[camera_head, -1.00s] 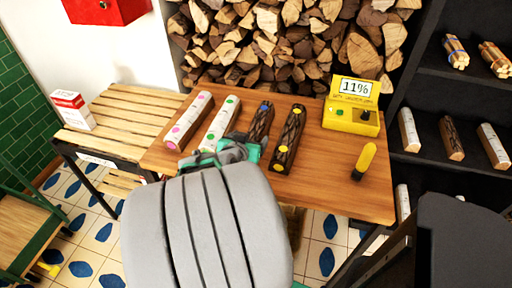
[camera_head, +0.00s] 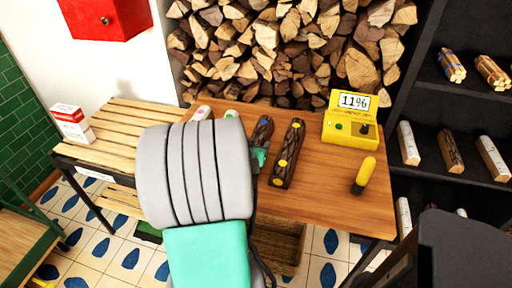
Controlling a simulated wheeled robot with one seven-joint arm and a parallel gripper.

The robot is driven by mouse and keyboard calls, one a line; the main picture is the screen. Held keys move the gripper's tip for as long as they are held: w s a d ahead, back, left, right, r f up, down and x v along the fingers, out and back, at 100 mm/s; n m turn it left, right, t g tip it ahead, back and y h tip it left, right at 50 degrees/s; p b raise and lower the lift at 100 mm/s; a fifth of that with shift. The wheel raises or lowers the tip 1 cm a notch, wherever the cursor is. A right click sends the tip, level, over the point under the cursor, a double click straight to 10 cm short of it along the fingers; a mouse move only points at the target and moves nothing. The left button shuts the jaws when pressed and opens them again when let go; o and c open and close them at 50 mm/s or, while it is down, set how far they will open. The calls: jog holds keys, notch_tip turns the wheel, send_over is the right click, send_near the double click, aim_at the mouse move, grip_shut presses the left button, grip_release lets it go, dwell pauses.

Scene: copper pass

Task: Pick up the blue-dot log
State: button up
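The blue-dot log (camera_head: 262,129) is dark-barked and lies on the wooden table (camera_head: 330,190); its near part is hidden by my arm. My gripper (camera_head: 260,158) shows only as a small teal and dark piece at the near end of this log, past my grey arm link. I cannot tell whether its fingers are open or touch the log. The yellow-dot log (camera_head: 287,154), also dark, lies just to the right. The pink-dot log (camera_head: 202,113) and green-dot log (camera_head: 231,114) are pale and mostly hidden behind my arm.
A yellow meter (camera_head: 350,121) reading 11% and a yellow-handled tool (camera_head: 364,174) stand on the table's right. A slatted bench (camera_head: 115,125) with a red-and-white box (camera_head: 72,124) is at left. Stacked firewood (camera_head: 290,50) is behind; dark shelves with logs (camera_head: 452,153) are at right.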

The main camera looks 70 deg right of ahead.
grip_shut()
dwell(0.4)
jog(key=shift+d+r, duration=0.1)
